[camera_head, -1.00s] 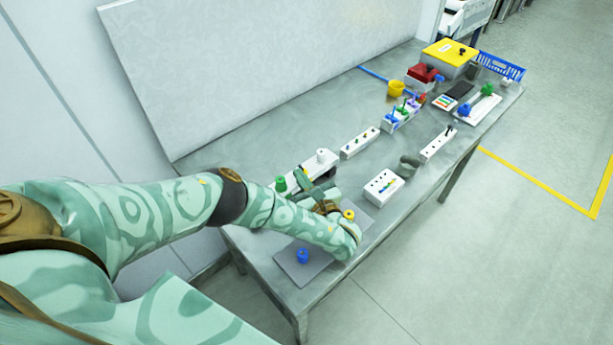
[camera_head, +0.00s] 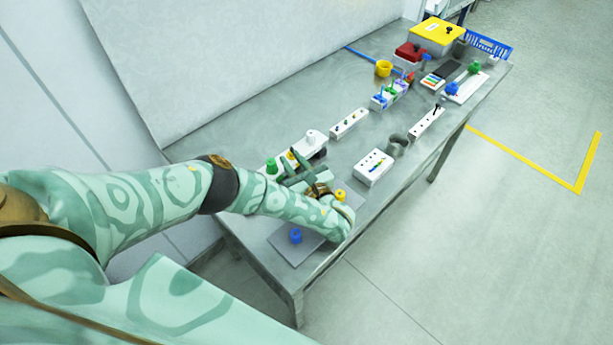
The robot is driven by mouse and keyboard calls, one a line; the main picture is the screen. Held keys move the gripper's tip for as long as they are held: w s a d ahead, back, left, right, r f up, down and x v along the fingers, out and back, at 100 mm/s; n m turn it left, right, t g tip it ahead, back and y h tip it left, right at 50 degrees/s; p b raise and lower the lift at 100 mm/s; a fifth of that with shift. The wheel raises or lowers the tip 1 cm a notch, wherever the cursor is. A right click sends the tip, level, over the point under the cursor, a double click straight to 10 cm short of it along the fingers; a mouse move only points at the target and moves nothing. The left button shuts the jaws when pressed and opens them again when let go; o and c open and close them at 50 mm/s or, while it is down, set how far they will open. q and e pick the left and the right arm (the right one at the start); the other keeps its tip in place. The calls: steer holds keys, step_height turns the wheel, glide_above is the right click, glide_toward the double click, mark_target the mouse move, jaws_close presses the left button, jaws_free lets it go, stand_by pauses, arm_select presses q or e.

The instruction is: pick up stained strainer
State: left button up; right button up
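I cannot pick out a stained strainer for certain; the small parts are too small to show stains. My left gripper (camera_head: 290,176) is over the near end of the table, at the front edge of a white holder (camera_head: 291,163). The holder carries a green knob (camera_head: 271,166), a yellow piece (camera_head: 291,155) and a white knob (camera_head: 312,137). A dark round part (camera_head: 320,153) shows at its right end. The fingertips are small and partly hidden by my wrist, so I cannot tell whether they are open or hold anything. My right gripper is not in view.

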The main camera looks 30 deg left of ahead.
arm_select(q)
steer(key=p+v, duration=0.2)
steer(key=v, duration=1.4)
steer(key=shift+w+p, duration=0.15)
steer(key=shift+p, duration=0.2)
